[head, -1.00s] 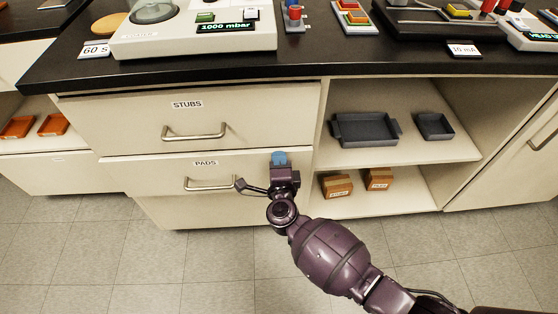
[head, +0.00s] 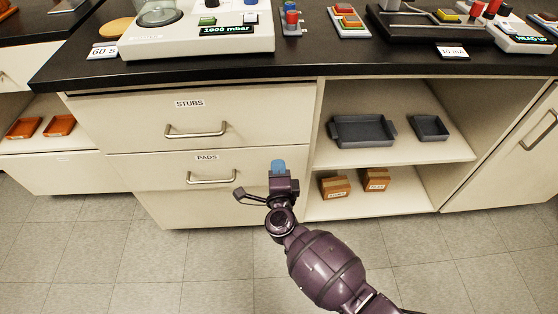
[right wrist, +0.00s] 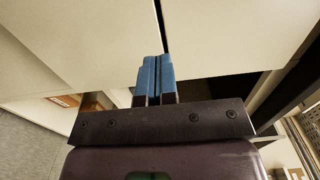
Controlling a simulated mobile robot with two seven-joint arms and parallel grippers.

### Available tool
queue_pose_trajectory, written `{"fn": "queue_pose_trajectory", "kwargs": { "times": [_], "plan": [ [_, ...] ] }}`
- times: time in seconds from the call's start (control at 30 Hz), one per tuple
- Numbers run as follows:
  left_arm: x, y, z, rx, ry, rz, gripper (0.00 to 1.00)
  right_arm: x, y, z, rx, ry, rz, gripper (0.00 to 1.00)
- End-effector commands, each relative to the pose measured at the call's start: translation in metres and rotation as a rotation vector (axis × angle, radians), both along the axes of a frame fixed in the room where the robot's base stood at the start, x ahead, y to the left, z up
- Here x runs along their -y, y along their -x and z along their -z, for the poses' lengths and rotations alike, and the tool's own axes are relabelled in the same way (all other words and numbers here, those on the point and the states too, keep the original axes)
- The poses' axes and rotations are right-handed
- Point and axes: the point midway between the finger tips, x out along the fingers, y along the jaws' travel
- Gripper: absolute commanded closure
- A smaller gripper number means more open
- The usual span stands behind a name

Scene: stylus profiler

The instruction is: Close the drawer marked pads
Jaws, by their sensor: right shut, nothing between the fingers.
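The drawer marked PADS (head: 155,172) is the lower drawer, below the STUBS drawer (head: 130,120). Its front looks about flush with the STUBS front; a small gap is hard to judge. Its bar handle (head: 211,181) is left of my right gripper (head: 278,165). The right gripper's blue fingers are shut and empty, at the right end of the PADS front. In the right wrist view, the shut fingers (right wrist: 155,75) point at the drawer fronts, near the dark seam between them. Whether they touch cannot be told. My left gripper is not in view.
Open shelves (head: 400,165) right of the drawers hold grey trays (head: 362,131) and small brown boxes (head: 335,187). The black countertop (head: 290,67) above carries instruments. The floor (head: 75,250) in front is clear.

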Motion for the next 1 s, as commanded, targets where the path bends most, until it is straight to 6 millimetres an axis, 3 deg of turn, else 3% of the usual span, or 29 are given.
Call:
{"fn": "queue_pose_trajectory", "kwargs": {
  "times": [0.3,0.5,0.7,1.0],
  "plan": [
    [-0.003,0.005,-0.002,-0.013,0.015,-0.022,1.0,0.0,0.053,-0.002,0.001,-0.002,0.0,1.0],
    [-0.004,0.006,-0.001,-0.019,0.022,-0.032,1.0,0.0,0.079,-0.001,0.001,-0.001,0.0,1.0],
    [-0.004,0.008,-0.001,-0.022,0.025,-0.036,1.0,0.0,0.09,0.0,0.0,-0.001,0.0,1.0],
    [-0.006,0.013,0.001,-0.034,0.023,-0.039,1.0,0.0,0.092,0.001,-0.001,-0.001,-0.001,1.0]
  ]
}}
